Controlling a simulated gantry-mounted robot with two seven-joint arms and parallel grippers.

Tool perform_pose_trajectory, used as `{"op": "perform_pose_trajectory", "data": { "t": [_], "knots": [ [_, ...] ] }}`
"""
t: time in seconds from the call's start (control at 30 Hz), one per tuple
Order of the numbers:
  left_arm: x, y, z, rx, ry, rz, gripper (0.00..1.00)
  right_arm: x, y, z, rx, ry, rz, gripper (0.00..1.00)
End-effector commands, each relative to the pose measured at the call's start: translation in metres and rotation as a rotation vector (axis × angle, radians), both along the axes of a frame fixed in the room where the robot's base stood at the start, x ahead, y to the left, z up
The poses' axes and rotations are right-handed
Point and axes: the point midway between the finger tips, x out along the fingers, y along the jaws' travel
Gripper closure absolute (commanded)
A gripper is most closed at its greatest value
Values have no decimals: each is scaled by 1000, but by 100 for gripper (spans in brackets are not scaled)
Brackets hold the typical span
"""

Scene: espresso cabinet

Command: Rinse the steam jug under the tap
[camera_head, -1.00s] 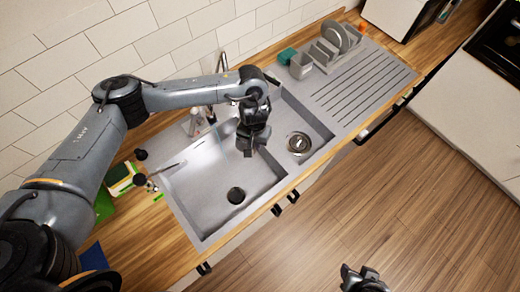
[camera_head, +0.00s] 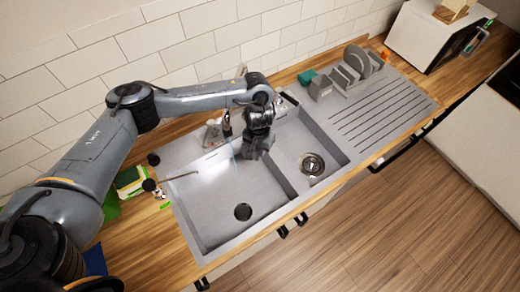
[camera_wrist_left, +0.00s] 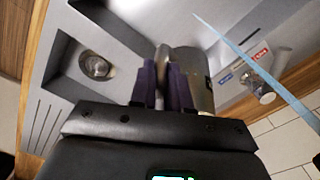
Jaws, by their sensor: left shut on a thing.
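My left gripper (camera_head: 252,153) hangs over the back right of the large sink basin (camera_head: 205,195). In the left wrist view its purple fingers (camera_wrist_left: 162,85) are shut, and a metal cylinder, apparently the steam jug (camera_wrist_left: 190,62), stands right at them. The fingers hide the exact place of the grip; I cannot see inside the jug. In the head view the gripper mostly hides it. The tap's metal spout (camera_head: 241,71) shows behind my left arm. A thin pale-blue streak (camera_wrist_left: 250,62), perhaps water, crosses the left wrist view beside the jug. My right gripper is out of view.
A small basin with a round drain (camera_head: 312,164) lies right of the large one. A ribbed drainboard (camera_head: 385,115) and a plate rack (camera_head: 358,70) are farther right. A green-and-white sponge box (camera_head: 130,182) stands left of the sink. The tiled wall bounds the back.

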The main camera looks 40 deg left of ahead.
Motion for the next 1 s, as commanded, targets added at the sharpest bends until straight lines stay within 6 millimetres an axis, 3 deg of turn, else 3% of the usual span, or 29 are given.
{"op": "perform_pose_trajectory", "data": {
  "t": [1.0],
  "knots": [
    [11,-4,0,0,-1,0,100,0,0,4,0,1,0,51]
  ]
}}
